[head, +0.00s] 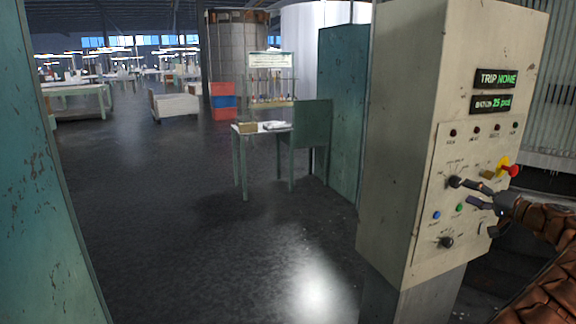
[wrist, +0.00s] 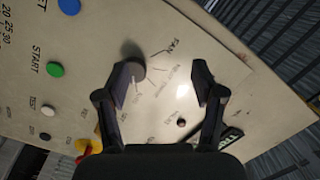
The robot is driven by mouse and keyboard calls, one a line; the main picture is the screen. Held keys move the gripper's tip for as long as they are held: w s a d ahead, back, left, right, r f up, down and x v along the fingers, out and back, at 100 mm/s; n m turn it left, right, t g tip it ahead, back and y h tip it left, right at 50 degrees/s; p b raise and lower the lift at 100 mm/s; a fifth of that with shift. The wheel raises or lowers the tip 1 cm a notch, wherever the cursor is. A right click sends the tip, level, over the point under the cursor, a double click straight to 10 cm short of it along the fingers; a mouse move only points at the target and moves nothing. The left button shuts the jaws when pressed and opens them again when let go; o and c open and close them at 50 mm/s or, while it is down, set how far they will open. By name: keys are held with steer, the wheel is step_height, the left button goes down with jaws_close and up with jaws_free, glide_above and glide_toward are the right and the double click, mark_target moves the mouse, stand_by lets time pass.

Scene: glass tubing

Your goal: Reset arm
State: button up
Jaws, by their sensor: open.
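My gripper (head: 471,193) is open and empty in front of the control panel (head: 470,150), on the right of the head view. Its two dark fingers stand apart in the wrist view (wrist: 163,82). A dark rotary knob (head: 454,182) is just left of the fingertips in the head view. In the wrist view a round knob (wrist: 132,53) is partly hidden behind the left finger, near the word FAN. Whether the finger touches it I cannot tell. My arm reaches in from the right edge.
The panel carries a green START button (wrist: 55,69), a blue button (wrist: 69,6), a lower black knob (head: 446,242) and a red-and-yellow switch (head: 508,169). Its upper display (head: 495,79) reads TRIP NONE. A green table (head: 262,129) stands behind. Open floor (head: 190,200) lies left of the panel.

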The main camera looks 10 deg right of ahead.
steer(key=a+r+n+g+y, duration=0.1)
steer(key=a+r+g+y, duration=0.15)
steer(key=a, duration=1.15)
steer(key=a+r+n+g+y, duration=0.15)
steer(key=a+g, duration=0.25)
steer(key=a, duration=1.1)
steer(key=s+a+f+n+g, duration=0.1)
steer(key=s+a+f+g, duration=0.15)
steer(key=s+a, duration=0.5)
steer(key=s+a+f+n+g, duration=0.15)
steer(key=s+a+g, duration=0.3)
steer(key=a, duration=0.65)
steer(key=s+a+f+n+g+h, duration=0.1)
steer(key=s+a+f+g+h, duration=0.15)
steer(key=s, duration=0.65)
steer(key=s+a+f+g+h, duration=0.1)
steer(key=s+a+f+h, duration=0.15)
steer(key=s, duration=0.65)
steer(key=s+d+f+h, duration=0.3)
steer(key=s+d+f, duration=0.1)
steer(key=s, duration=0.6)
steer(key=s+d+f+g+h, duration=0.1)
steer(key=s+d+f+h, duration=0.2)
steer(key=s, duration=0.7)
step_height(320, 180, down, 2)
steer(key=shift+d+f, duration=0.15)
steer(key=shift+d, duration=0.65)
